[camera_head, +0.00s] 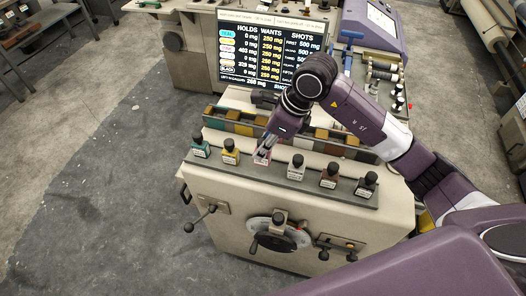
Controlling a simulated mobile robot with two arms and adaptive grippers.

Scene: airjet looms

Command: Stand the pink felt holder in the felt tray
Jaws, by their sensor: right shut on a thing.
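The pink felt holder (262,157) is a small pink-and-white labelled piece in the camera_head view. My right gripper (266,147) reaches down from the upper right and is shut on it; the fingers hide its top. It is in line with the other holders, between the yellow one (230,152) and the pale grey one (296,167). I cannot tell whether its base touches the dark tray-like ledge (318,191) beneath the row, which seems to be the felt tray. My left gripper is not in view.
A teal holder (200,147) stands at the left end; brown (329,175) and black (367,185) ones stand at the right. Behind them lies a long rack of coloured compartments (240,128). A screen (270,50) stands at the back. Levers and a handwheel (279,232) project in front.

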